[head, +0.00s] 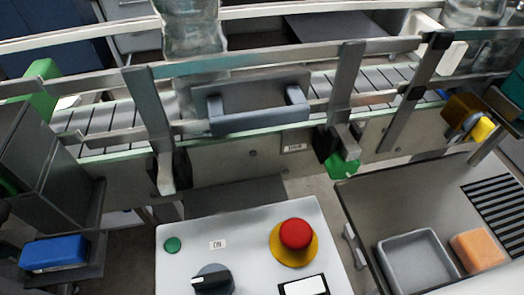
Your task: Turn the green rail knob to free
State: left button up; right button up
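The green rail knob (342,166) sits low on the right-hand grey rail post (348,85), at the front side of the conveyor. Part of it is hidden behind the post's grey clamp end. I cannot tell from this view whether it is tight or free. A similar post (148,105) stands to the left, with a dark fitting and a pale grey end at its foot. Another green part (42,92) shows at the far left by the rail. Neither of my grippers is in view.
A control panel with a red button (296,233), green button (172,245) and black dial (213,280) stands in front. A grey tray (418,262) and orange block (478,250) are at right, a blue block (54,252) at left. Clear bottles (190,35) stand on the conveyor.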

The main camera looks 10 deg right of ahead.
aim_at(336, 168)
jog(key=k, duration=1.5)
